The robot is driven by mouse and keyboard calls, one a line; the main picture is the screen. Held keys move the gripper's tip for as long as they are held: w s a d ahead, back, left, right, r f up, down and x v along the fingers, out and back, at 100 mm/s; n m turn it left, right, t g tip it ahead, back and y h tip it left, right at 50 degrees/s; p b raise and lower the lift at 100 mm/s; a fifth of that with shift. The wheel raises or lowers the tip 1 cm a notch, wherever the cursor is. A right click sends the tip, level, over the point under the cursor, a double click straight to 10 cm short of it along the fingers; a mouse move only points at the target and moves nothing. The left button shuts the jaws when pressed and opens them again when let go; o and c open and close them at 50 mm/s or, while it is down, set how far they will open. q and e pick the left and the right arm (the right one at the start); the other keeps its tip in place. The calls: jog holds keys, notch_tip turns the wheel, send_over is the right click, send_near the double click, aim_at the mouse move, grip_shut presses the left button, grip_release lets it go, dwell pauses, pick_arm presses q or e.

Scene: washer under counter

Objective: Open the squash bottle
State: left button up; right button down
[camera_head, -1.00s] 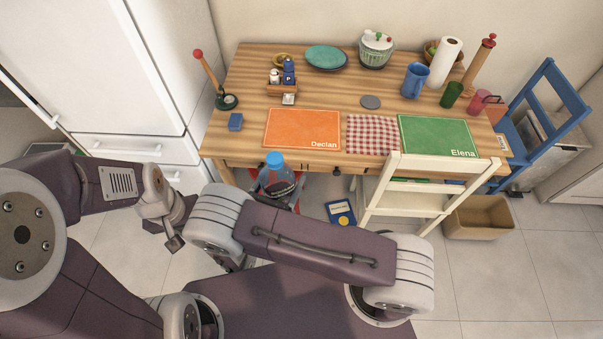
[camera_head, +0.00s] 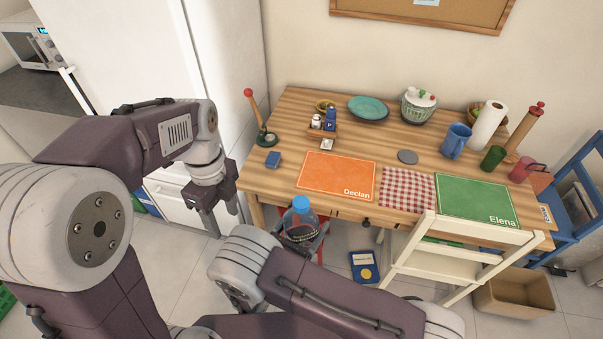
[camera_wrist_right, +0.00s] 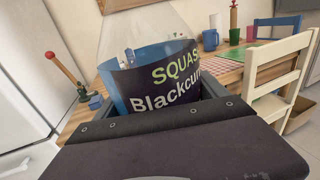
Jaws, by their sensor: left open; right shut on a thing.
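The squash bottle (camera_head: 302,217) is upright in front of the table's near edge, clear with a blue cap (camera_head: 301,203) on top and a dark label. In the right wrist view the label of the bottle (camera_wrist_right: 165,78) reads "SQUASH Blackcurrant" in part, and the cap is out of frame. My right gripper (camera_head: 303,236) is shut on the bottle's body; its jaws also show beside the label in the wrist view. My left gripper (camera_head: 224,218) is open and empty, pointing down, left of the bottle and apart from it.
The wooden table (camera_head: 230,185) carries an orange placemat (camera_head: 335,172), a green placemat (camera_head: 470,198) and a blue box (camera_head: 273,159). A cream chair (camera_head: 450,260) stands right of the bottle. The white fridge (camera_head: 150,70) is behind my left arm.

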pick_arm(q)
jog(key=w+d+r+m, duration=0.4)
jog(key=d+r+m, duration=0.3)
jog(key=m, duration=0.1)
jog(key=r+m+t, duration=0.1)
jog(key=r+m, duration=0.1)
jog(key=m, duration=0.2)
send_over(301, 202)
jog(key=shift+d+f, duration=0.1)
jog(key=shift+d, duration=0.05)
jog(key=shift+f, duration=4)
